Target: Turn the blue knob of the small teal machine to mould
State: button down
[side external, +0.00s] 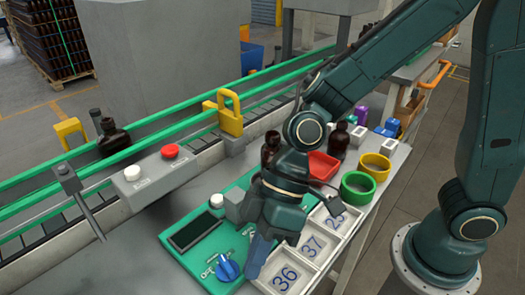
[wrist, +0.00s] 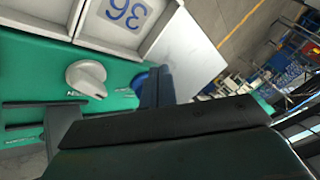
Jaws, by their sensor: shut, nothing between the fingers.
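The small teal machine (side external: 180,254) lies flat on the bench in the side view, with a dark screen (side external: 195,232). Its blue knob (side external: 227,268) is at the near end, with small pale marks around it that are too small to read. My gripper (side external: 254,272) points down just right of the blue knob, its fingers shut and empty. In the wrist view the shut fingers (wrist: 157,86) stand in front of the blue knob (wrist: 140,81) and hide most of it. I cannot tell whether they touch it. A pale grey knob (wrist: 87,78) sits on the teal panel there.
White trays numbered 36 (side external: 284,279) and 37 lie close to the right of my gripper. A grey box with a red button (side external: 170,151) is beside the conveyor.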

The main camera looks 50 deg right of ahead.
jog(key=shift+d+r, duration=0.1)
jog(key=shift+r, duration=0.1)
jog(key=shift+s+d+r, duration=0.15)
jog(key=shift+s+r, duration=0.05)
jog(key=shift+r, duration=0.15)
jog(key=s+d+r, duration=0.3)
jog(key=s+r, duration=0.1)
jog(key=r, duration=0.3)
jog(key=shift+s, duration=0.2)
